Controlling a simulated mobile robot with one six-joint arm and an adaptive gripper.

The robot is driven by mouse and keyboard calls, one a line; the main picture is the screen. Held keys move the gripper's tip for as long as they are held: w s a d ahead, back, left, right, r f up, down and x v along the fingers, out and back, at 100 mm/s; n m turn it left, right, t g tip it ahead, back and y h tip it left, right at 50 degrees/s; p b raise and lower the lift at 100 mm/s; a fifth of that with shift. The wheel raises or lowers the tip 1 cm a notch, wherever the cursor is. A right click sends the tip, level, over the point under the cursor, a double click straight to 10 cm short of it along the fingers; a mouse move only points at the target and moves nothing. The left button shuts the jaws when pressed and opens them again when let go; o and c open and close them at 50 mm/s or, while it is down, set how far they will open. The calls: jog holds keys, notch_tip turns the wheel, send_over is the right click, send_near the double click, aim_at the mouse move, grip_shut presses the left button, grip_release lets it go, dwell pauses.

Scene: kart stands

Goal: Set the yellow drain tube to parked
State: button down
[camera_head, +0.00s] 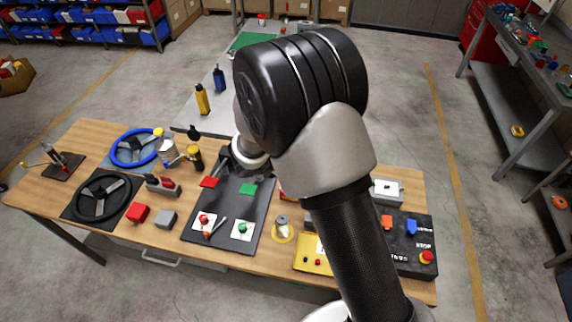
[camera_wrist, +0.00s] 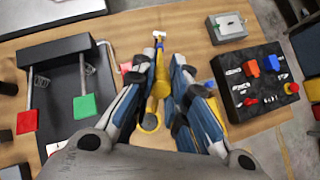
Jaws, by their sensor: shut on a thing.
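In the wrist view, a yellow tube-like part (camera_wrist: 161,86) stands between the fingers of my gripper (camera_wrist: 160,66). It looks like the drain tube, and the fingers are closed on it. A small white and red piece (camera_wrist: 158,37) shows just beyond the fingertips. A yellow ring (camera_wrist: 150,122) lies nearer the palm, between the fingers; I cannot tell whether it joins the tube. In the head view my arm covers the fingertips and the tube, so the tube's angle and any parked mark cannot be told there.
A dark panel with red and green plates (camera_head: 230,212) lies left of my arm. A black control box (camera_wrist: 262,82) and a grey box (camera_wrist: 228,27) stand to the right in the wrist view. Steering wheels (camera_head: 102,194) and small blocks crowd the bench's left. Bare wood shows between them.

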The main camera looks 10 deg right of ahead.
jog(key=w+d+r+p, duration=0.3)
jog(key=w+d+r, duration=0.2)
jog(key=w, duration=0.1)
jog(key=shift+w+d, duration=0.2)
jog(key=shift+w, duration=0.2)
jog(key=c, duration=1.5)
grip_release()
jog(key=shift+s+f, duration=0.1)
jog(key=shift+f, duration=0.05)
jog(key=v, duration=1.2)
